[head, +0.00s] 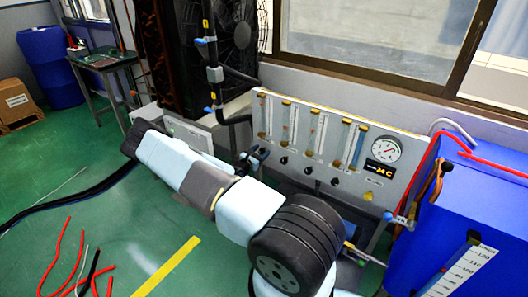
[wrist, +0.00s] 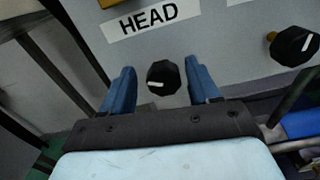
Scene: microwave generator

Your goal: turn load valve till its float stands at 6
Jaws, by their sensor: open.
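The flow panel (head: 345,178) carries several upright float tubes, with a row of dark valve knobs below. My gripper (head: 259,155) is at the panel's left end, by the leftmost tube (head: 263,118). In the wrist view my gripper (wrist: 159,72) is open, its blue fingers on either side of a black knob (wrist: 163,78) with a white mark. Gaps show between knob and fingers. The label above it reads HEAD (wrist: 145,19). Another black knob (wrist: 294,46) stands to the right. I cannot read which knob is the load valve, nor any float's level.
A round gauge (head: 387,149) and a display reading 24 C (head: 381,169) sit at the panel's right. A blue tank (head: 462,205) with red hoses stands further right. Pipes (head: 214,75) rise left of the panel.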

